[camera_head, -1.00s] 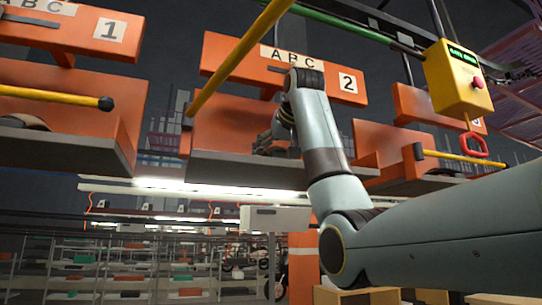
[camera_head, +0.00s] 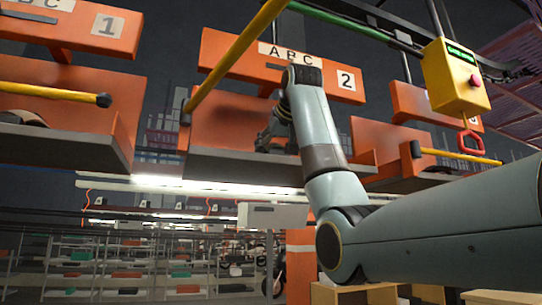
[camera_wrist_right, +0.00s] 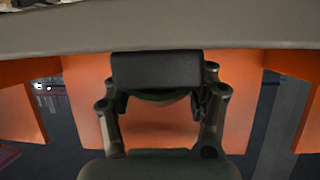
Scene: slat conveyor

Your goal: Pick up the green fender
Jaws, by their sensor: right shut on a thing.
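My right gripper (camera_head: 268,133) is at the orange carrier marked 2 (camera_head: 228,120), low over its grey slat (camera_head: 240,165) and in front of its back panel. In the right wrist view, its linkages (camera_wrist_right: 160,85) close in around a dark block and a dark curved edge (camera_wrist_right: 157,97). The gripper is shut on a dark thing. The carrier's grey slat (camera_wrist_right: 160,28) crosses the top of that view. My left gripper is not in view.
Carrier 1 (camera_head: 70,90) hangs at the left with a dark curved part (camera_head: 22,117) on its slat. A third orange carrier (camera_head: 405,135) hangs at the right. Yellow bars (camera_head: 240,55) stick out in front. A yellow control box (camera_head: 455,78) hangs near my arm.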

